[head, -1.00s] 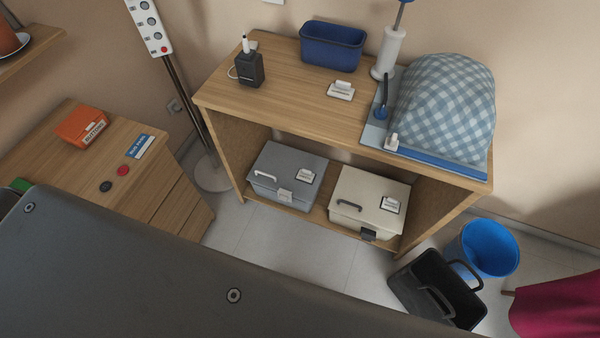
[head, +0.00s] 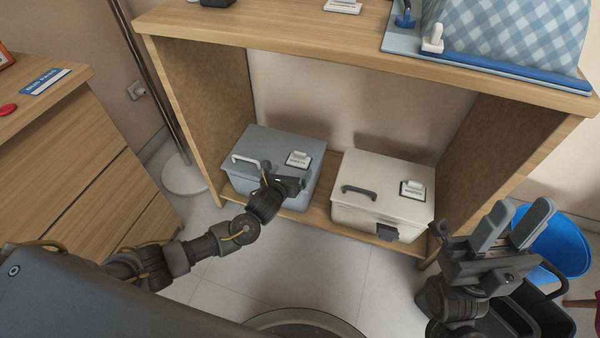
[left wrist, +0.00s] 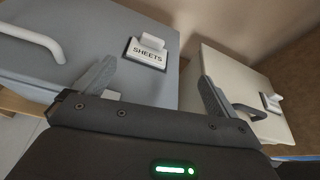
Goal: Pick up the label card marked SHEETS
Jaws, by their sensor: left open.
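The SHEETS label card (left wrist: 147,53) is a white card in a dark-edged holder with a white tab standing up from it. It sits on the lid of the grey box (left wrist: 85,35), near the lid's right side. The card also shows in the head view (head: 298,159), on the grey box (head: 262,150) on the low shelf. My left gripper (head: 288,180) is open and empty at the front of the grey box. In the left wrist view its fingers (left wrist: 155,84) are spread, with the card beyond the gap. My right gripper (head: 520,212) is open and empty at the right.
A cream box (head: 380,205) with its own card (head: 412,190) stands right of the grey box. The shelf unit's top board (head: 300,32) overhangs both boxes. A blue bucket (head: 560,245) and a black caddy (head: 555,315) are behind my right arm. Floor between is clear.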

